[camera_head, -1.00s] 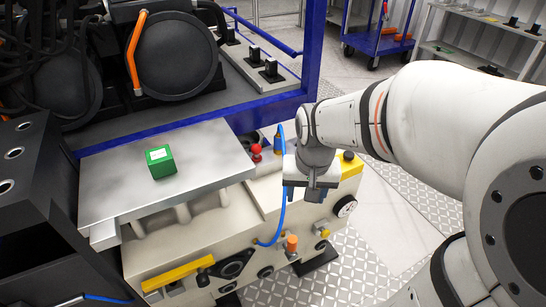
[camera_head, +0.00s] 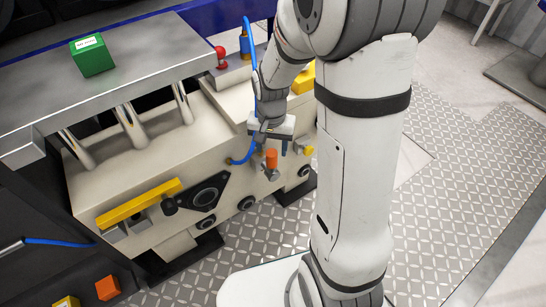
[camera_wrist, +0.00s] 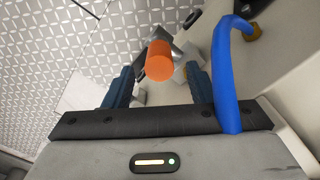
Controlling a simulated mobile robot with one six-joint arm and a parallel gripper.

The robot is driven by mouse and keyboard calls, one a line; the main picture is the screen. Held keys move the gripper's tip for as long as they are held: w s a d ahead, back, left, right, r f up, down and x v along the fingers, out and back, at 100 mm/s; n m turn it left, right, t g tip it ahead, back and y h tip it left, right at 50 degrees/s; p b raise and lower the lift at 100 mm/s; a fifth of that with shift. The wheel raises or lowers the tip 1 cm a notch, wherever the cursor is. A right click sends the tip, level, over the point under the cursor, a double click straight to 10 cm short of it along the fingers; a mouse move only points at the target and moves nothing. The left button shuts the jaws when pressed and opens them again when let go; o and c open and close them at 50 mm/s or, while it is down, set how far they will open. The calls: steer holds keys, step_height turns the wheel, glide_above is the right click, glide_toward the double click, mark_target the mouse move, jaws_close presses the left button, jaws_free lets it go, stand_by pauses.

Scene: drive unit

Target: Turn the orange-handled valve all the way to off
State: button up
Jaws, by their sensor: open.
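The orange-handled valve (camera_head: 271,160) sticks out from the front of the cream drive unit (camera_head: 165,160), near its right end. In the wrist view its orange handle (camera_wrist: 159,62) shows as a round-ended cylinder on a grey metal stem. My gripper (camera_head: 270,146) is open and empty, just above the valve in the head view. In the wrist view its two dark blue fingers (camera_wrist: 159,80) stand apart on either side of the handle, with space between. Whether a finger touches the valve I cannot tell.
A blue hose (camera_wrist: 227,70) curves close beside the right finger. A long yellow handle (camera_head: 137,203) and black round fittings (camera_head: 206,194) are on the unit's front. A green box (camera_head: 92,55) lies on the metal plate above. The patterned floor (camera_head: 450,190) at right is clear.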

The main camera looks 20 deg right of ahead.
mark_target(272, 152)
steer(key=shift+f+b, duration=0.5)
steer(key=shift+f, duration=1.3)
jaws_close()
steer(key=shift+d, duration=0.1)
